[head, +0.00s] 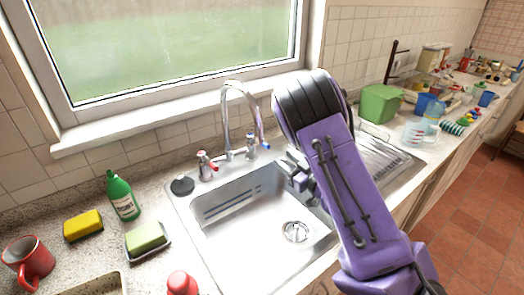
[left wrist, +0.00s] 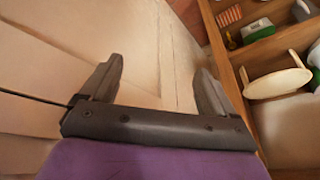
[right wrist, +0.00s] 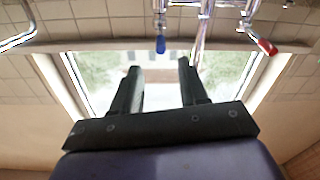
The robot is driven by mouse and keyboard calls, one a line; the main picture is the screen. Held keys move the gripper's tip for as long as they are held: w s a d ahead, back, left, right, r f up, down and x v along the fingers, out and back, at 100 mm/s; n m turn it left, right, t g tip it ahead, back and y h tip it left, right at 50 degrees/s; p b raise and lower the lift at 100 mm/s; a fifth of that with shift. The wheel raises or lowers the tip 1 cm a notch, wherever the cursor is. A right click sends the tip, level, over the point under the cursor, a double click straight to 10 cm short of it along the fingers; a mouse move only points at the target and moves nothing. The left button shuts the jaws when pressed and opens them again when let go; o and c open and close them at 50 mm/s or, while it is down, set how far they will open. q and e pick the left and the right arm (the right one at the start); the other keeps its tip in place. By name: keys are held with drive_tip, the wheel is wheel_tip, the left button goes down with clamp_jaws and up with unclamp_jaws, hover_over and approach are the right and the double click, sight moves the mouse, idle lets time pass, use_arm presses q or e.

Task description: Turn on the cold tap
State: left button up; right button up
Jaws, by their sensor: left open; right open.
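The cold tap is the blue-tipped handle (head: 265,147) on the right of the chrome mixer (head: 229,120) behind the sink. The red-tipped hot tap (head: 205,165) is on its left. My right gripper (head: 296,178) is over the sink's right side, open and empty, a short way right of the cold tap. In the right wrist view, the blue tip (right wrist: 160,45) lies just beyond the gap between the open fingers (right wrist: 160,68), and the red tip (right wrist: 265,45) is to the right. My left gripper (left wrist: 157,75) is open and empty, away from the sink.
The steel sink (head: 225,225) is empty. A green bottle (head: 123,196), yellow sponge (head: 83,225), soap dish (head: 148,242) and red mug (head: 28,262) stand on the left. A green box (head: 379,104) is on the right. The left wrist view shows a wooden shelf (left wrist: 276,45) with items.

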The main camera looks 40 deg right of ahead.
sight(265, 145)
drive_tip(key=w+p, duration=0.1)
drive_tip(key=w, duration=0.2)
drive_tip(key=w+p, duration=0.1)
drive_tip(key=w, duration=0.2)
drive_tip(key=w+p, duration=0.2)
drive_tip(key=w, duration=0.1)
drive_tip(key=shift+w+d+r, duration=0.1)
drive_tip(key=shift+w+d, duration=0.2)
drive_tip(key=shift+d, duration=0.05)
drive_tip(key=shift+w, duration=0.55)
clamp_jaws()
